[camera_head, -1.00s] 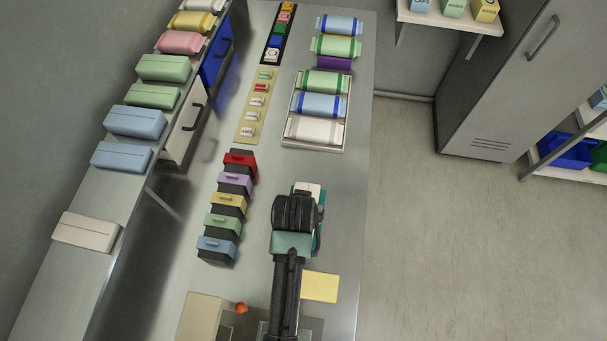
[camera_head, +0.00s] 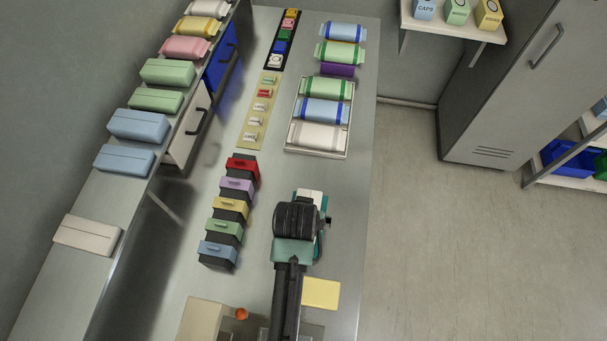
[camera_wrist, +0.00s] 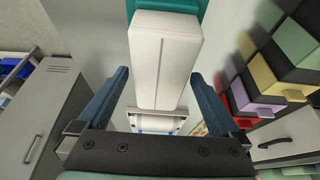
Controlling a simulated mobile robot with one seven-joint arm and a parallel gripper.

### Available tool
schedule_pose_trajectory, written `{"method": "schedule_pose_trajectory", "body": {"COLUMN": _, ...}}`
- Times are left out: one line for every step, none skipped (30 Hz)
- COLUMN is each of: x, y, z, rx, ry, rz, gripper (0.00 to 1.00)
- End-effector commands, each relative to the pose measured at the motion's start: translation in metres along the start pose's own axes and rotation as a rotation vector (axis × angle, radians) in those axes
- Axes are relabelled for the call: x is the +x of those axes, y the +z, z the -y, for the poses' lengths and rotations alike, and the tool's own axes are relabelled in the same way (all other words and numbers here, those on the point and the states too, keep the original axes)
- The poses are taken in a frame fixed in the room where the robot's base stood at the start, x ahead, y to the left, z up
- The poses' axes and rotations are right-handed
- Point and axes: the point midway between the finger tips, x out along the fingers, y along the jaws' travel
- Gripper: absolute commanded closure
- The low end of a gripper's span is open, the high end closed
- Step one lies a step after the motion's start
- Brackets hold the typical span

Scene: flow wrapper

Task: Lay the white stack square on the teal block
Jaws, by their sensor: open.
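The white stack (camera_wrist: 165,55) is a long pale block with a seam along its top. In the wrist view it lies between my gripper's (camera_wrist: 160,77) two spread fingers, with gaps on both sides. The teal block (camera_wrist: 191,5) shows at the top of that view, past one end of the stack. In the head view the white end of the stack (camera_head: 311,194) shows beyond my dark gripper (camera_head: 297,214), and a strip of the teal block (camera_head: 323,210) shows at its right. The stack appears to rest on the block; my gripper hides most of their contact.
Coloured drawer boxes (camera_head: 223,228) stand to the left. A tray (camera_head: 316,153) with wrapped packs lies beyond. A yellow pad (camera_head: 321,293) lies at the near right, and a beige box (camera_head: 204,318) at the near left. Bare bench is free right of the gripper.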

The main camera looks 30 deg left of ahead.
Motion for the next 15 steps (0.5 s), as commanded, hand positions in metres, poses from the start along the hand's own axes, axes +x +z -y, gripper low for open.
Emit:
{"method": "schedule_pose_trajectory", "body": {"x": -0.006, "y": 0.000, "z": 0.000, "rx": 0.000, "ry": 0.000, "rz": -0.002, "gripper": 0.00}}
{"method": "schedule_pose_trajectory", "body": {"x": -0.010, "y": 0.000, "z": 0.000, "rx": 0.000, "ry": 0.000, "rz": -0.002, "gripper": 0.00}}
{"method": "schedule_pose_trajectory", "body": {"x": -0.016, "y": -0.001, "z": 0.000, "rx": 0.001, "ry": 0.000, "rz": -0.003, "gripper": 0.00}}
{"method": "schedule_pose_trajectory", "body": {"x": -0.021, "y": 0.000, "z": 0.000, "rx": 0.001, "ry": 0.000, "rz": -0.004, "gripper": 0.00}}
{"method": "schedule_pose_trajectory", "body": {"x": -0.027, "y": -0.001, "z": -0.001, "rx": 0.001, "ry": 0.000, "rz": -0.004, "gripper": 0.00}}
{"method": "schedule_pose_trajectory", "body": {"x": -0.035, "y": -0.001, "z": -0.001, "rx": 0.002, "ry": 0.000, "rz": -0.003, "gripper": 0.00}}
{"method": "schedule_pose_trajectory", "body": {"x": -0.041, "y": -0.001, "z": -0.001, "rx": 0.002, "ry": 0.000, "rz": -0.005, "gripper": 0.00}}
{"method": "schedule_pose_trajectory", "body": {"x": -0.047, "y": 0.000, "z": -0.001, "rx": 0.001, "ry": 0.000, "rz": -0.004, "gripper": 0.00}}
{"method": "schedule_pose_trajectory", "body": {"x": -0.056, "y": -0.001, "z": 0.000, "rx": 0.001, "ry": 0.000, "rz": -0.005, "gripper": 0.00}}
{"method": "schedule_pose_trajectory", "body": {"x": -0.062, "y": -0.001, "z": 0.000, "rx": 0.001, "ry": -0.001, "rz": -0.005, "gripper": 0.00}}
{"method": "schedule_pose_trajectory", "body": {"x": -0.068, "y": -0.001, "z": 0.000, "rx": 0.001, "ry": -0.001, "rz": -0.004, "gripper": 0.00}}
{"method": "schedule_pose_trajectory", "body": {"x": -0.076, "y": 0.000, "z": 0.000, "rx": 0.001, "ry": -0.001, "rz": -0.004, "gripper": 0.00}}
{"method": "schedule_pose_trajectory", "body": {"x": -0.082, "y": -0.001, "z": 0.000, "rx": 0.001, "ry": -0.001, "rz": -0.005, "gripper": 0.00}}
{"method": "schedule_pose_trajectory", "body": {"x": -0.087, "y": -0.001, "z": 0.000, "rx": 0.001, "ry": 0.000, "rz": -0.004, "gripper": 0.00}}
{"method": "schedule_pose_trajectory", "body": {"x": -0.093, "y": 0.000, "z": 0.000, "rx": 0.001, "ry": 0.000, "rz": -0.003, "gripper": 0.00}}
